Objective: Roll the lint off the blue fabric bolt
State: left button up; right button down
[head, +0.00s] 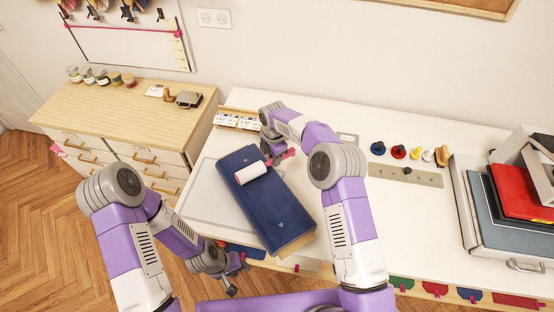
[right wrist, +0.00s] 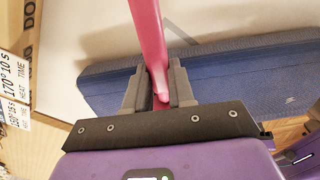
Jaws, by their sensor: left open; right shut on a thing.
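The blue fabric bolt (head: 268,205) lies on the white table, with a few small pale specks on its upper face. It also shows in the right wrist view (right wrist: 215,78). My right gripper (head: 275,160) is shut on the pink handle (right wrist: 147,45) of the lint roller. The white roller head (head: 251,173) is over the far part of the bolt; I cannot tell whether it touches. In the right wrist view the roller head is out of frame. My left gripper (head: 238,279) is open and empty, low by the table's front edge.
Several coloured round items (head: 399,152) and a ruler (head: 405,175) lie right of my right arm. A wooden dresser (head: 140,105) stands at the left. White labels (head: 237,121) stand behind the bolt.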

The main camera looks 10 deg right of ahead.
jog(key=shift+w+a+f, duration=0.1)
jog(key=shift+w+a, duration=0.05)
jog(key=shift+w, duration=0.1)
pick_arm(q)
jog(key=shift+r, duration=0.1)
jog(key=shift+r+p, duration=0.3)
jog(key=shift+p, duration=0.1)
pick_arm(e)
jog(key=shift+w+a, duration=0.35)
jog(key=shift+w, duration=0.35)
jog(key=shift+w+a, duration=0.35)
jog(key=shift+w, duration=0.3)
